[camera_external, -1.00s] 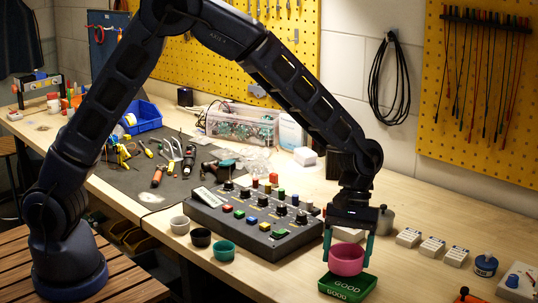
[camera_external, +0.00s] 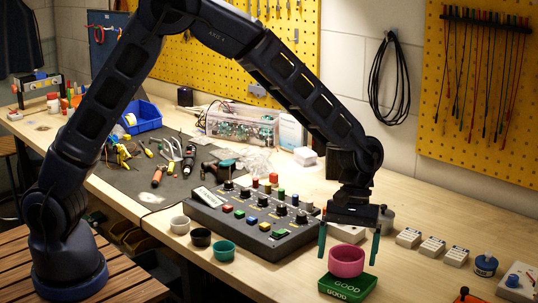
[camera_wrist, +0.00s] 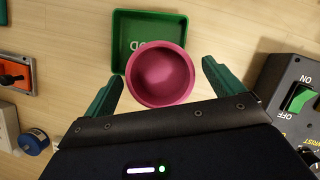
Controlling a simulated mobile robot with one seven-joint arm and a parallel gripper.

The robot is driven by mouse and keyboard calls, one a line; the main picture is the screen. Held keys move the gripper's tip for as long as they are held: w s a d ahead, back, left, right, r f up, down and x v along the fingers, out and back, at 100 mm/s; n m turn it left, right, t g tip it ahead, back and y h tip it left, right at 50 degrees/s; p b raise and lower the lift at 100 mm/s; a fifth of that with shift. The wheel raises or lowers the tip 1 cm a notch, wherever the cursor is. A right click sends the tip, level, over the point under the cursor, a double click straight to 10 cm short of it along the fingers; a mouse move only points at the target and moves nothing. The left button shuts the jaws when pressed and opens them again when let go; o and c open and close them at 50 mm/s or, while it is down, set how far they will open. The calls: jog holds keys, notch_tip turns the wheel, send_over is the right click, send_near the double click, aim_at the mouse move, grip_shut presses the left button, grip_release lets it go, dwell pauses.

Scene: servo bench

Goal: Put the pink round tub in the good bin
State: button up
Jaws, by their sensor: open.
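The pink round tub (camera_external: 346,261) is upright at the green good bin (camera_external: 343,293), over its back part in the outside view. In the wrist view, the tub (camera_wrist: 160,75) overlaps the near part of the bin (camera_wrist: 121,38) and hides that edge. I cannot tell whether its base rests fully on the bin floor. My gripper (camera_external: 348,255) is open, with one green finger on each side of the tub and a gap between. The open fingers (camera_wrist: 163,72) also show in the wrist view, clear of the tub's rim.
A black control box (camera_external: 255,215) with knobs and buttons stands left of the bin. White, black and teal tubs (camera_external: 223,250) stand in front of it. Small white boxes (camera_external: 431,246) and a blue-capped jar (camera_external: 485,265) stand to the right. Bare tabletop lies around the bin.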

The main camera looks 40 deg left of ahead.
jog(key=v, duration=1)
jog(key=s+a+r+m+t, duration=0.1)
jog(key=a+r, duration=0.4)
jog(key=a, duration=0.4)
jog(key=s+a+r+m+t, duration=0.1)
jog(key=a+r+t, duration=0.1)
jog(key=a+r, duration=0.6)
jog(key=s+a+r+t, duration=0.1)
jog(key=a+r, duration=0.2)
jog(key=a, duration=0.8)
jog(key=s+a+m+t+y, duration=0.2)
jog(key=s+a+m+t, duration=0.1)
jog(key=s+a, duration=1.6)
jog(key=shift+s+a+t, duration=0.35)
jog(key=shift+a+t, duration=0.55)
jog(key=shift+a, duration=0.2)
